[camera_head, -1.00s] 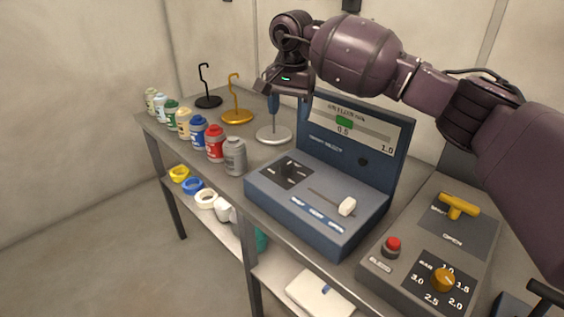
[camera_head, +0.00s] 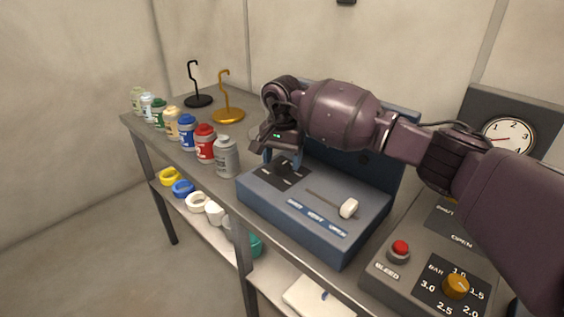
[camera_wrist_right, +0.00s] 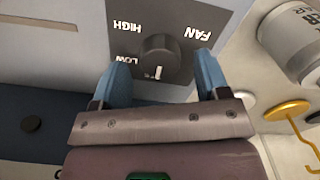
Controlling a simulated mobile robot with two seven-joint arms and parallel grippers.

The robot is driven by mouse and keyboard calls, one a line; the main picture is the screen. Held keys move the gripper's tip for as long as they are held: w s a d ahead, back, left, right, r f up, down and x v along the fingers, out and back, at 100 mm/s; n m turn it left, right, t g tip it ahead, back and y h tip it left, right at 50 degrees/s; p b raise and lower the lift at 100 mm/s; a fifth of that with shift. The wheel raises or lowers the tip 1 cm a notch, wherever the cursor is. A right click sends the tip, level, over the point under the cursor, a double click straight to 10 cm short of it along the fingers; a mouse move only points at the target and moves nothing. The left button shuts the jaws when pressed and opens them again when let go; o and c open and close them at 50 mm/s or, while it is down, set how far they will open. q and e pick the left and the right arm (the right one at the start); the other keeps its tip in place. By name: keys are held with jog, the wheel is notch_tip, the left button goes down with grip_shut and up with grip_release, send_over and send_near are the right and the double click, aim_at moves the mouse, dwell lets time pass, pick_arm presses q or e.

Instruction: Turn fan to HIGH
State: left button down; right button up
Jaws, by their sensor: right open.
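The fan knob (camera_wrist_right: 160,57) is a dark round knob on a black plate marked FAN, LOW and HIGH in the right wrist view. In the head view the plate (camera_head: 292,178) is on the left of the blue control box (camera_head: 310,212), and the knob is partly hidden by my gripper. My right gripper (camera_wrist_right: 161,78) is open, with its blue fingers on either side of the knob. It also shows in the head view (camera_head: 285,163), pointing down over the plate. I cannot tell whether the fingers touch the knob. My left gripper is not in view.
A white-tipped slider (camera_head: 348,208) is on the same box. A grey bottle (camera_head: 225,158) and other bottles stand close left. A grey panel with a red button (camera_head: 400,250) and orange knob (camera_head: 456,286) is at the right.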

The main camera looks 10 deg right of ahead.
jog(key=shift+f, duration=0.65)
jog(key=shift+c, duration=0.5)
jog(key=c, duration=0.8)
